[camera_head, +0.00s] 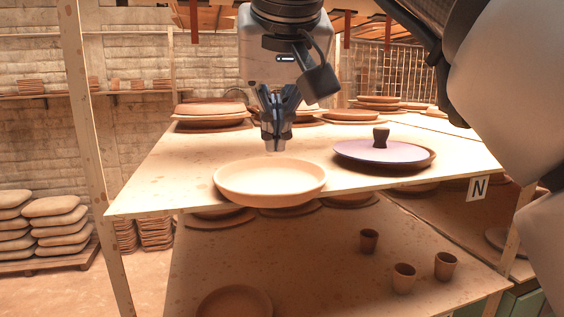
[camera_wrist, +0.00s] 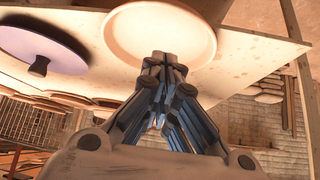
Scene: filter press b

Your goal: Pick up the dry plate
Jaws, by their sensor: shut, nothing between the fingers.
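A pale cream plate (camera_head: 270,180) with a raised rim lies at the front edge of the upper shelf, and I take it to be the dry plate. It also shows at the top of the wrist view (camera_wrist: 160,28). My gripper (camera_head: 277,148) points down just above the plate's far rim. Its fingers are together with nothing between them, as the wrist view (camera_wrist: 163,58) also shows. I cannot tell whether the fingertips touch the plate. No part of the plate's upper face seems covered except a little behind the fingertips.
A purple disc (camera_head: 372,153) with a dark knob (camera_head: 380,137) sits on a plate to the right. Brown plates stand at the back of the shelf (camera_head: 150,190). Several small cups (camera_head: 404,278) stand on the lower shelf. A wooden post (camera_head: 88,130) rises at the left.

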